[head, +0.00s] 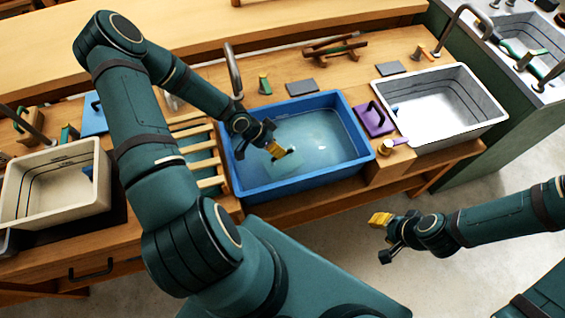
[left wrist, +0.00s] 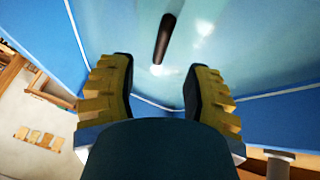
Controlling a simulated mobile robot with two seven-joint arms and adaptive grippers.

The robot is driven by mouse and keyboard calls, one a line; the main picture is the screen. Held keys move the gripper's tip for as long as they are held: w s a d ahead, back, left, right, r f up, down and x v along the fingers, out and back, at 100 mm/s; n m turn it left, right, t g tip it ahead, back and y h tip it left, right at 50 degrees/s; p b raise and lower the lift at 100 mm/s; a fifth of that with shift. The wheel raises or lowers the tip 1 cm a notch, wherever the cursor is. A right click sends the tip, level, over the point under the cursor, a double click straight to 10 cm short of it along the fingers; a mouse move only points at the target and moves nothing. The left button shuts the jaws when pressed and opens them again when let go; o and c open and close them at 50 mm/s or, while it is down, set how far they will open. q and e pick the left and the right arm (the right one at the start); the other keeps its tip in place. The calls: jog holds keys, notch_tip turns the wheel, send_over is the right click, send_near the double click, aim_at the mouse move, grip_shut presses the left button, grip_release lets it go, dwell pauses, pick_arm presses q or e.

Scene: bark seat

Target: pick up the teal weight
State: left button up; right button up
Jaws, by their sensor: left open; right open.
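The teal weight (head: 287,166) lies under the water in the blue basin (head: 233,183), and its teal shape is faint there. A dark bar-like handle (left wrist: 166,38) shows ahead of the fingers in the left wrist view; the teal block around it blends into the water. My left gripper (head: 276,150) reaches into the basin from above, next to the weight. Its yellow ridged fingers with dark pads are open in the left wrist view (left wrist: 158,68), with nothing between them. My right gripper (head: 379,219) is open and empty in front of the bench.
A purple slab (head: 369,125) with a dark handle stands at the basin's right edge. A white basin (head: 452,134) stands further right, and a cream basin (head: 57,215) at the left. Wooden slats (head: 203,164) lie left of the blue basin. A tap (head: 233,72) rises behind it.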

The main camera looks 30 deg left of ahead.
pick_arm(q)
jog(key=shift+s+b+x, duration=0.15)
jog(key=shift+b+x, duration=0.7)
jog(key=shift+x, duration=0.35)
jog(key=shift+s+b+x, duration=0.15)
jog(key=shift+b+x, duration=0.65)
jog(key=shift+x, duration=0.35)
jog(key=shift+w+d+f, duration=0.1)
jog(key=shift+w+f, duration=0.1)
jog(key=shift+f, duration=0.4)
grip_shut()
